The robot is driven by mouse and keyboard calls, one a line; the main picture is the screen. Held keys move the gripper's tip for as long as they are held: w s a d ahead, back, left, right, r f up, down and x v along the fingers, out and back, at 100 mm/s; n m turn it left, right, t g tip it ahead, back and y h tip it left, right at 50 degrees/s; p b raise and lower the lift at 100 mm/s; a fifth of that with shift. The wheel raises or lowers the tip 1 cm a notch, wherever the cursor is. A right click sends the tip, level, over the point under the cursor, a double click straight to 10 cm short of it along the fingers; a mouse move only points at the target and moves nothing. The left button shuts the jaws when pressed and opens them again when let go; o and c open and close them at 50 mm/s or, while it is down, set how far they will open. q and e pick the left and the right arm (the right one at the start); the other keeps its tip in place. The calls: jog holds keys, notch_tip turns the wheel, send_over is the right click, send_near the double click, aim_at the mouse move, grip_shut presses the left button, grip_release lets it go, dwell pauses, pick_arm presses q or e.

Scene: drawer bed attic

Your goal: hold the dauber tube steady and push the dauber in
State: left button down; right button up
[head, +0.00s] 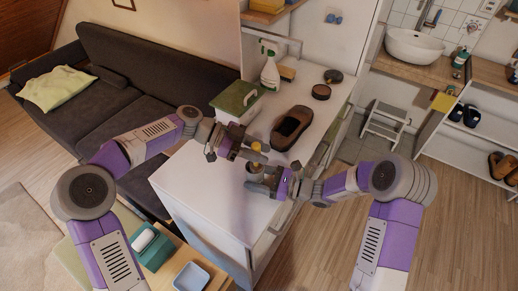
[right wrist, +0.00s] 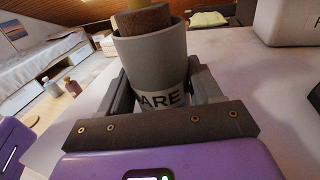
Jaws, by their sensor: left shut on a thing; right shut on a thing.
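The dauber tube (right wrist: 155,68) is a grey open-topped cup with a pale label showing "ARE". It stands between the fingers of my right gripper (right wrist: 163,98), which is shut on it. In the head view the tube (head: 254,167) is small, above the white cabinet top. The dauber (right wrist: 146,20) has a brown block-like lower part at the tube's mouth; its tip seems to sit within the rim, but how deep is hidden. In the head view the dauber's yellowish top (head: 257,147) shows at my left gripper (head: 260,154), which is shut on it just above the tube.
A brown shoe (head: 292,127) lies on the white cabinet top (head: 205,185) beyond my grippers. A green-lidded box (head: 235,98), a spray bottle (head: 269,70) and a dark round tin (head: 321,91) stand farther back. The near part of the top is clear.

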pick_arm(q)
jog(key=shift+f, duration=0.5)
jog(key=c, duration=0.7)
grip_release()
jog(key=v, duration=1.2)
pick_arm(e)
jog(key=o, duration=1.2)
jog(key=shift+d, duration=0.1)
